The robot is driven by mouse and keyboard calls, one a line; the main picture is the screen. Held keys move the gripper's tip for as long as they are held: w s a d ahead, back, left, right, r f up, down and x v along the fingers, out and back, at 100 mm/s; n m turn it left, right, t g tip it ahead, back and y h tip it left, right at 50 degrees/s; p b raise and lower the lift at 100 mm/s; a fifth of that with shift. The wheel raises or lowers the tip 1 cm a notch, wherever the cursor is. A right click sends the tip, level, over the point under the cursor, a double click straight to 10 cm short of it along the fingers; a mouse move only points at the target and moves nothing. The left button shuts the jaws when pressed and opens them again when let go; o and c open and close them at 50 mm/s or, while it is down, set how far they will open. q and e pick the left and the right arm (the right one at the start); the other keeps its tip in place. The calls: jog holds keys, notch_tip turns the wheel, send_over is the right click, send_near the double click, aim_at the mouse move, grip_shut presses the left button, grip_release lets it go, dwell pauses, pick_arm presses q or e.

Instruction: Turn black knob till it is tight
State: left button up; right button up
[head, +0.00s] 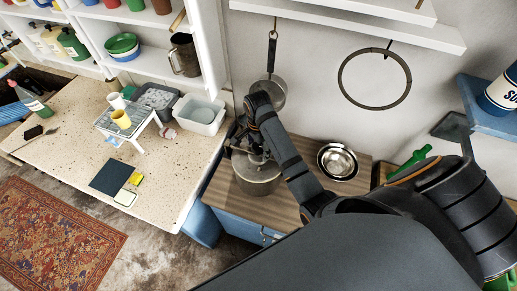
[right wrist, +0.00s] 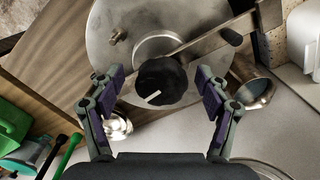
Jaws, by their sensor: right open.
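The black knob (right wrist: 162,80), with a white line mark near its edge, shows in the right wrist view on the metal lid (right wrist: 110,50) of a pot, over a metal bar (right wrist: 208,38). The pot (head: 257,180) stands on the wooden top in the head view, where my gripper hides the knob. My right gripper (head: 247,143) is over the lid. In the right wrist view its fingers (right wrist: 159,78) are open, one each side of the knob, with gaps on both sides. My left gripper is not in view.
A steel bowl (head: 338,161) stands right of the pot on the wooden top (head: 290,208). A pan (head: 270,88) hangs on the wall behind. The speckled counter (head: 75,110) at left holds a small rack (head: 128,122) and a white tub (head: 200,115).

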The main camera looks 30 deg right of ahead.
jog(key=n, duration=1.1)
jog(key=shift+c, duration=0.5)
jog(key=c, duration=0.8)
jog(key=m, duration=0.4)
jog(key=shift+m, duration=0.3)
jog(key=m, duration=1.1)
jog(key=o, duration=0.9)
